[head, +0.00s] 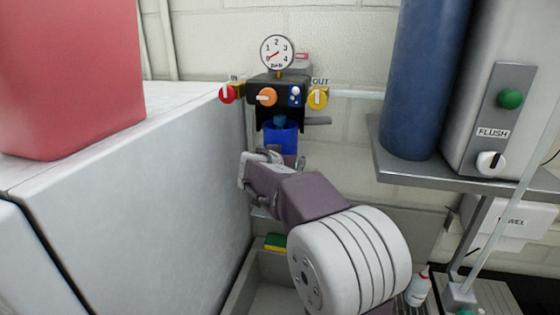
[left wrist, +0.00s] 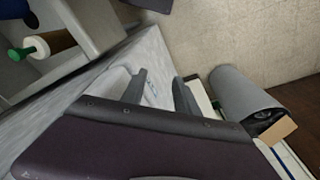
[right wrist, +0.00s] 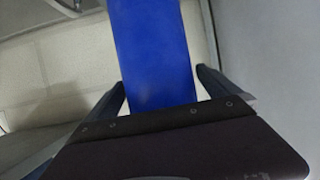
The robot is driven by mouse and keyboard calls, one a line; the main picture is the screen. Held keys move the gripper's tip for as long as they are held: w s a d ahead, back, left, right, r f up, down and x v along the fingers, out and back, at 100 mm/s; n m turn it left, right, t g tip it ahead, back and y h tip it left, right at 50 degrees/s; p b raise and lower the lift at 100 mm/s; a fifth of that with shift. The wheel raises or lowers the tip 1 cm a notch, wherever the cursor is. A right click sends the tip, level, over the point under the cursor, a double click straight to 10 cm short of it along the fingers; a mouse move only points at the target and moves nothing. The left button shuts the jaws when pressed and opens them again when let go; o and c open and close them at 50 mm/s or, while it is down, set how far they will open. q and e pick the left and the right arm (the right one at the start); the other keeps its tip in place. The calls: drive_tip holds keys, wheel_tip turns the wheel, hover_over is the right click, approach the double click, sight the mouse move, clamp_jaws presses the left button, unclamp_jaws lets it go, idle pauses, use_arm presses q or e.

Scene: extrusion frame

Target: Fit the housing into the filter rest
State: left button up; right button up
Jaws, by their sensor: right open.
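The blue housing (head: 281,139) hangs or stands just below the black filter head (head: 279,91) on the wall, with a teal piece (head: 279,121) showing at its top. Whether it is seated cannot be told. My right gripper (head: 272,158) is at the housing's lower end. In the right wrist view the housing (right wrist: 155,55) stands between the two open fingers (right wrist: 162,95), with narrow gaps at both sides. My left gripper (left wrist: 159,92) is open and empty in the left wrist view, and it is outside the head view. I cannot tell which part is the filter rest.
The head carries a gauge (head: 277,52), a red knob (head: 227,93), an orange knob (head: 267,97) and a yellow knob (head: 317,97). A white cabinet (head: 140,190) bearing a red container (head: 70,75) bounds the left. A shelf (head: 465,177) with a blue cylinder (head: 425,80) bounds the right.

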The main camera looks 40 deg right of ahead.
drive_tip(key=b+v, duration=0.3)
drive_tip(key=v, duration=0.9)
drive_tip(key=shift+r, duration=0.15)
drive_tip(key=shift+w+d, duration=0.1)
drive_tip(key=s+a+f+n+g+y, duration=0.1)
drive_tip(key=a+f+n+g+y, duration=0.15)
drive_tip(key=f, duration=0.65)
drive_tip(key=s+a+f+n+g+y, duration=0.15)
drive_tip(key=a+f, duration=0.25)
drive_tip(key=f, duration=0.4)
drive_tip(key=s+a+f+n+g+y, duration=0.1)
drive_tip(key=a+f+n+y, duration=0.2)
drive_tip(key=f, duration=0.6)
drive_tip(key=s+a+f+n+g+y, duration=0.2)
drive_tip(key=s+a+f, duration=0.4)
drive_tip(key=s+f, duration=0.4)
wheel_tip(320, 180, down, 2)
drive_tip(key=shift+s+a+f+g+y, duration=0.2)
drive_tip(key=shift+g+y, duration=0.3)
drive_tip(key=shift+y, duration=0.2)
